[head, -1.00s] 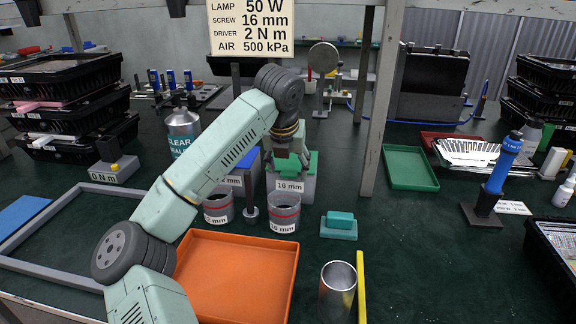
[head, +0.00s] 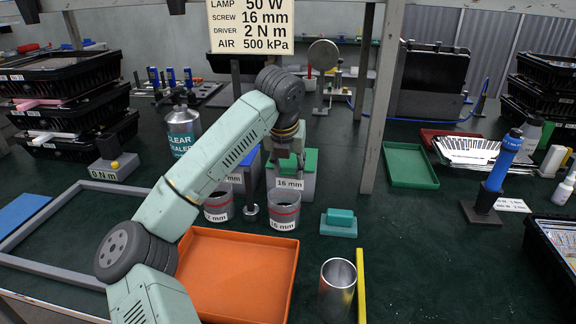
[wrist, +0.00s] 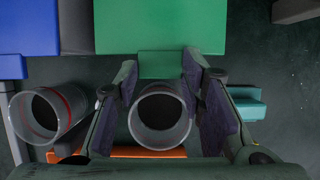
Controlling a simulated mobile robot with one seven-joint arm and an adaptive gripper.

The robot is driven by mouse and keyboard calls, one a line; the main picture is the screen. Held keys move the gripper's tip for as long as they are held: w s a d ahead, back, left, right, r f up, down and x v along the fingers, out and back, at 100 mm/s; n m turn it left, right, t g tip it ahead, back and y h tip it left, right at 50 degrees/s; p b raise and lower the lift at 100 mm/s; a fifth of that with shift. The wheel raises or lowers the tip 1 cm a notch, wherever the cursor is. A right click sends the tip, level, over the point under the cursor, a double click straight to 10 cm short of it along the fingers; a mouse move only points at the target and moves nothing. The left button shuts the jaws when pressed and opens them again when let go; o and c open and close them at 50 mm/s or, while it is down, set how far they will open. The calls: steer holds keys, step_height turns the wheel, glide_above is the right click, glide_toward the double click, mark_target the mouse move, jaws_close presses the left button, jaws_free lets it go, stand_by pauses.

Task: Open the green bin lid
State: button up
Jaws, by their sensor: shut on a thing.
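The green lid (head: 311,158) lies on the grey bin labelled 16 mm (head: 305,186) at mid-table, and it looks closed. In the wrist view the lid (wrist: 160,25) fills the top middle, with a narrower green tab (wrist: 160,65) at its near edge. My gripper (wrist: 160,75) has one finger on each side of this tab and is shut on it. In the head view my gripper (head: 289,165) reaches down over the lid's front, and the wrist hides part of the lid.
A blue-lidded bin (head: 247,160) stands close on the left. Two clear cups, the left one (head: 218,205) and the 16 mm one (head: 284,211), stand in front. An orange tray (head: 240,275) is nearer. A grey post (head: 380,110) rises on the right.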

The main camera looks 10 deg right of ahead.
jaws_close()
steer(key=shift+r, duration=0.15)
